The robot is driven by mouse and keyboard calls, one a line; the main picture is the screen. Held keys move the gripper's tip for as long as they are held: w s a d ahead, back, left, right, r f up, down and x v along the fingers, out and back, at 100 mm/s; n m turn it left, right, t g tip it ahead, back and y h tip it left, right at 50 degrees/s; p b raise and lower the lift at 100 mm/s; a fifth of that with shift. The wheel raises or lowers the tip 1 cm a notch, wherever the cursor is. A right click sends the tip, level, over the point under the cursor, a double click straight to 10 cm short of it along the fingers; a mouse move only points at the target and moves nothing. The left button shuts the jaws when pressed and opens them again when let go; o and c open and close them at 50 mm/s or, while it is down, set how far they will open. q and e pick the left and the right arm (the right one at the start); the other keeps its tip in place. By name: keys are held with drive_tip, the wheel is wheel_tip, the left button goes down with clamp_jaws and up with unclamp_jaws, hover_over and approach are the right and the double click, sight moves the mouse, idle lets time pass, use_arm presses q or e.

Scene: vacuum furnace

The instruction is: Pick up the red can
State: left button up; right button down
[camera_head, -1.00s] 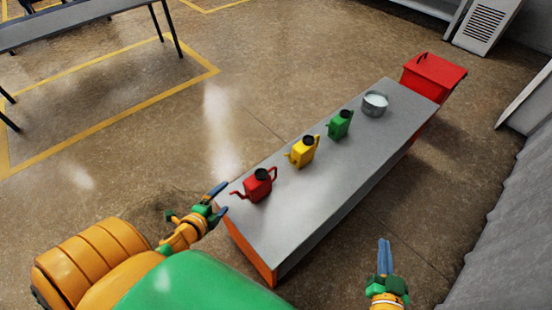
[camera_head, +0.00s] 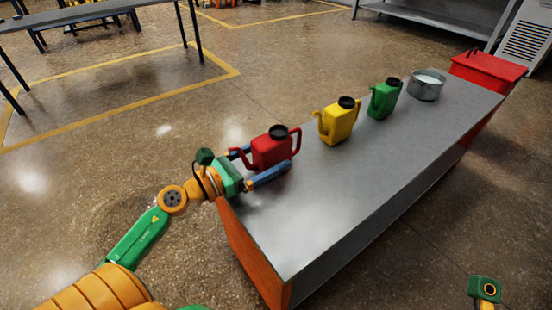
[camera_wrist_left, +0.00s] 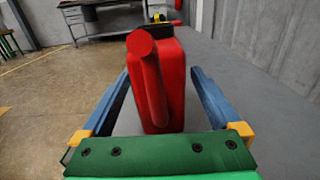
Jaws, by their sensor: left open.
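The red can (camera_head: 271,150) stands upright on the near left end of the grey table (camera_head: 350,195). It has a black cap, with a spout on one side and a handle on the other. My left gripper (camera_head: 262,163) is open, with its blue fingers reaching along both sides of the can. In the left wrist view the red can (camera_wrist_left: 160,85) stands between the two fingers, with a visible gap on each side. My right gripper is mostly out of frame; only a part of its wrist (camera_head: 485,290) shows at the lower right, and its fingers do not show.
A yellow can (camera_head: 338,124) and a green can (camera_head: 384,100) stand behind the red can along the table. A metal pot (camera_head: 426,88) is farther back. A red box (camera_head: 487,70) stands beyond the table's far end. The table's front half is clear.

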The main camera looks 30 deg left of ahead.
use_arm(q)
drive_tip(key=shift+w+d, duration=0.1)
drive_tip(key=shift+w, duration=0.2)
drive_tip(key=shift+r, duration=0.1)
drive_tip(key=c, duration=1.5)
